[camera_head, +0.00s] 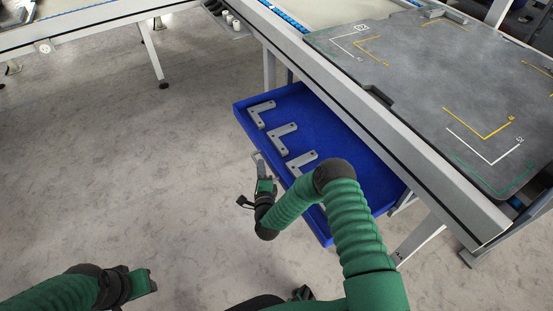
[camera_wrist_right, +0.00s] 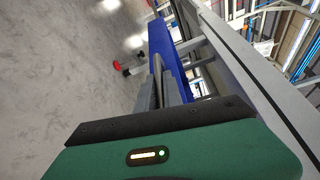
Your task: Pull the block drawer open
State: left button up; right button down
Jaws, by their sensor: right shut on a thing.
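The blue block drawer (camera_head: 243,117) stands pulled out from under the workbench in the head view, with several grey L-shaped blocks lying in it. My right gripper (camera_head: 261,166) is at the drawer's outer front side, shut on its handle (camera_head: 257,156), which is small and partly hidden by the fingers. My right arm covers the near part of the drawer. In the right wrist view, the fingers (camera_wrist_right: 168,84) reach toward the blue drawer (camera_wrist_right: 163,40). My left gripper (camera_head: 143,283) is low at the left, away from the drawer; its fingers are not clear.
The workbench (camera_head: 400,130) with a dark marked plate (camera_head: 430,75) runs along the right above the drawer. A bench leg (camera_head: 420,238) stands near the drawer's near end. Another table (camera_head: 90,18) is at the top left. The grey floor (camera_head: 130,150) left of the drawer is clear.

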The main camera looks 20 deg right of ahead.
jog(key=a, duration=0.6)
jog(key=shift+s+f, duration=0.3)
jog(key=shift+s, duration=0.1)
jog(key=c, duration=1.6)
grip_release()
jog(key=shift+o, duration=0.5)
jog(key=shift+w+r, duration=0.1)
jog(key=shift+p, duration=0.3)
